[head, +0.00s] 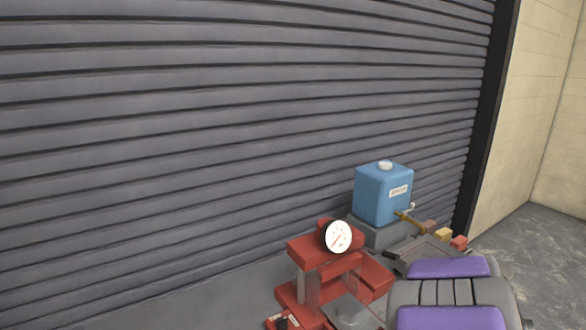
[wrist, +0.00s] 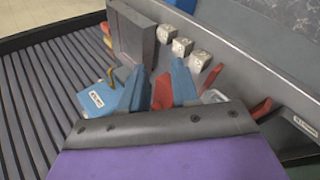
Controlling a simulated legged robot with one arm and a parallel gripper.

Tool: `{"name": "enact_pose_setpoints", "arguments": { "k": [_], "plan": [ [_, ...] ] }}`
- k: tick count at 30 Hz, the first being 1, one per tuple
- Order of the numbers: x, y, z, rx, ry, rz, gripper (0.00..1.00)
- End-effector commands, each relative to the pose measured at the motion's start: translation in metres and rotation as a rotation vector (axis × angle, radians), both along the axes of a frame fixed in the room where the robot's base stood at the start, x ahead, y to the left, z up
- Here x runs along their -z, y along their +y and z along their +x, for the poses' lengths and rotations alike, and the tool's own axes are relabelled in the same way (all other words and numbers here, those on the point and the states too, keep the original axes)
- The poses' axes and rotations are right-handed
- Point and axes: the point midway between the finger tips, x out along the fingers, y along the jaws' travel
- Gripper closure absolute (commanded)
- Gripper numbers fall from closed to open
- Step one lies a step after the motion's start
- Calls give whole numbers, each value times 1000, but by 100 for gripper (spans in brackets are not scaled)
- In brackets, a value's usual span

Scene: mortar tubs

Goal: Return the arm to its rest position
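My gripper (wrist: 158,68) shows in the wrist view as two blue-grey fingers set apart from each other. A red surface shows in the gap between them, and I see nothing clearly held. My purple and grey arm (head: 447,290) fills the lower right of the head view, in front of part of the bench. The fingers do not show in the head view.
A red press with a white dial (head: 338,237) stands left of my arm. A blue tank (head: 382,194) stands behind, by the grey shutter (head: 220,120). Several small cubes (wrist: 182,46) lie along the bench in the wrist view. Open floor (head: 555,250) lies at right.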

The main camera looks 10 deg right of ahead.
Motion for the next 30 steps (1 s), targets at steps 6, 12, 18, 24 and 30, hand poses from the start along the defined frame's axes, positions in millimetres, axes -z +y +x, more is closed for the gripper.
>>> {"name": "enact_pose_setpoints", "arguments": {
  "k": [6, 12, 18, 24, 30],
  "plan": [
    [-26, 89, -44, 317, -36, 223, 70],
    [-24, 197, -107, 557, 42, 477, 70],
    [-23, 297, -185, 709, 225, 670, 70],
    [-28, 346, -237, 770, 368, 737, 70],
    [-30, 354, -248, 783, 398, 746, 70]
  ]
}}
